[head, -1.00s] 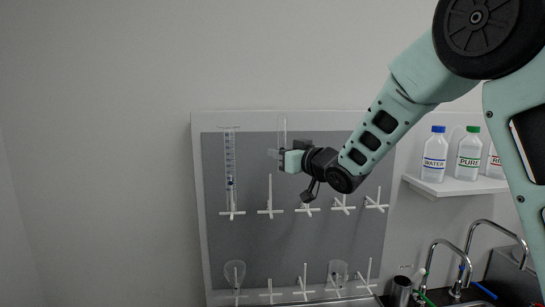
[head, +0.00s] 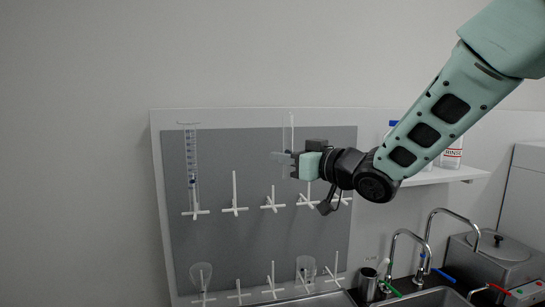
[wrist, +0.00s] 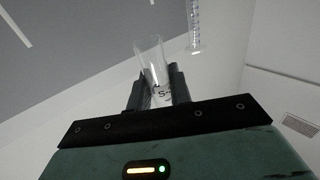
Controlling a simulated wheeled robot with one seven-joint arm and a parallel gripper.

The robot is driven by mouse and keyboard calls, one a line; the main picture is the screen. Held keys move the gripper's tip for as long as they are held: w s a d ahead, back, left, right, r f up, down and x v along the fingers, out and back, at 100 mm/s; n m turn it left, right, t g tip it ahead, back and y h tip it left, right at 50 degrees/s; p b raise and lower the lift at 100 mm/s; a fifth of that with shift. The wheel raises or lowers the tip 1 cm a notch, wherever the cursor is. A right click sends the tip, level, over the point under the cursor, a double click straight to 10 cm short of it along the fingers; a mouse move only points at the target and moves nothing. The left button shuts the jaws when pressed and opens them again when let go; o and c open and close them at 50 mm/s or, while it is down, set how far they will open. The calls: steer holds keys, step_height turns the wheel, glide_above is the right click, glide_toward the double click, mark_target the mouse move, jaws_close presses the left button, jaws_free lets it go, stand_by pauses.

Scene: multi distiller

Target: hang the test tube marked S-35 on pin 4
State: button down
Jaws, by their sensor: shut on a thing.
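A clear test tube (head: 288,130) stands upright in my gripper (head: 287,160), in front of the grey pegboard. The fourth top-row pin (head: 307,199) is bare and partly close behind my wrist. No pin numbers are readable.
The pegboard (head: 230,250) has two rows of white pins. A graduated cylinder (head: 191,160) hangs at top left, a flask (head: 201,272) at bottom left and a beaker (head: 306,268) at lower right. Bottles on a shelf (head: 440,176), taps and a sink are to the right.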

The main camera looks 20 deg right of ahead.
steer(key=b+v, duration=0.2)
steer(key=v, duration=0.9)
steer(key=shift+b, duration=0.4)
steer(key=w+d+h, duration=0.1)
steer(key=w+d, duration=0.4)
steer(key=w, duration=0.6)
steer(key=w+d+f+m+h+b, duration=0.1)
steer(key=w+d, duration=0.4)
steer(key=w, duration=0.7)
steer(key=shift+w+t, duration=0.15)
steer(key=shift+t, duration=0.25)
steer(key=shift+a+f, duration=0.1)
steer(key=shift+f, duration=0.2)
